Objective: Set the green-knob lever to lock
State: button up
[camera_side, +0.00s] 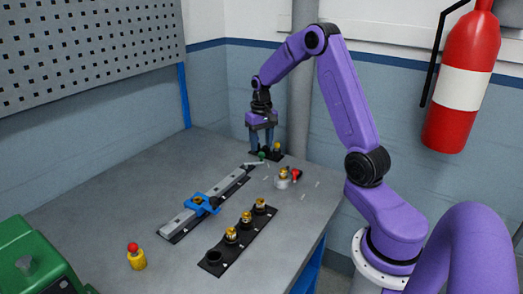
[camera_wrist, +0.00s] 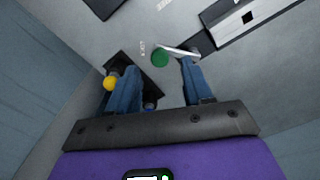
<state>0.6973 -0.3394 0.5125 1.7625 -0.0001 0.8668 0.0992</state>
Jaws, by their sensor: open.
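The green knob (camera_wrist: 159,58) shows in the wrist view just ahead of and between my fingertips, with no visible contact. In the side view it is a small green spot (camera_side: 262,155) below my gripper (camera_side: 262,150). A thin pale bar (camera_wrist: 181,51) lies beside the knob, to its right in the wrist view; I cannot tell how they join. My gripper (camera_wrist: 158,68) is open, its blue fingers spread and pointing down near the back of the table. A dark plate (camera_wrist: 122,62) lies under it, with a yellow knob (camera_wrist: 110,83) by the left finger and a blue part (camera_wrist: 150,107) partly hidden between the fingers.
A red-knobbed part (camera_side: 295,174) stands to the right. A long rail with a blue slider (camera_side: 201,204) and a black strip with several brass-topped parts (camera_side: 246,218) lie nearer the camera.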

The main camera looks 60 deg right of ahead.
aim_at(262, 153)
jog(key=shift+f, duration=1.7)
grip_shut()
jog(key=shift+w+d+n, duration=0.35)
jog(key=shift+n, duration=0.55)
jog(key=shift+r, duration=0.1)
grip_release()
notch_tip(262, 153, up, 17)
jog(key=shift+r, duration=0.2)
